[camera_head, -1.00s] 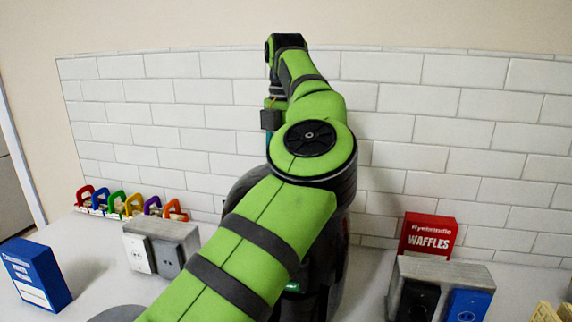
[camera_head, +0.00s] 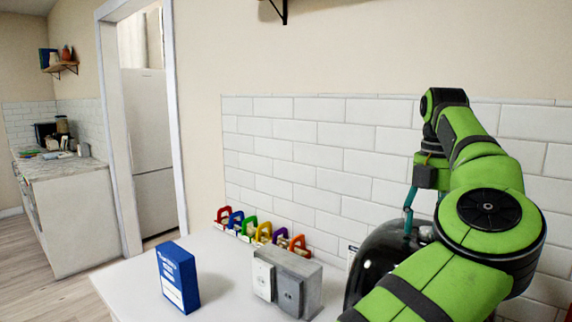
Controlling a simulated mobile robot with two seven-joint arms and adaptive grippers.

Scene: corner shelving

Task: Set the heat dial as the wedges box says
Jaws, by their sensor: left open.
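A blue box (camera_head: 178,278) with white print stands upright at the counter's left; its print is too small to read. A glossy black rounded appliance (camera_head: 378,258) is at the right, largely hidden by my green arm; no heat dial can be made out on it. My left gripper (camera_head: 408,222) points down with teal fingers, open, above or beside the appliance's top; the arm partly hides it, and I cannot tell whether it touches. My right gripper is not in view.
A grey block (camera_head: 312,289) with a white and a grey plate stands mid-counter. Several coloured clips (camera_head: 264,233) line the tiled wall (camera_head: 300,150). The white counter (camera_head: 125,285) is clear left of the blue box. A doorway shows a fridge (camera_head: 150,150).

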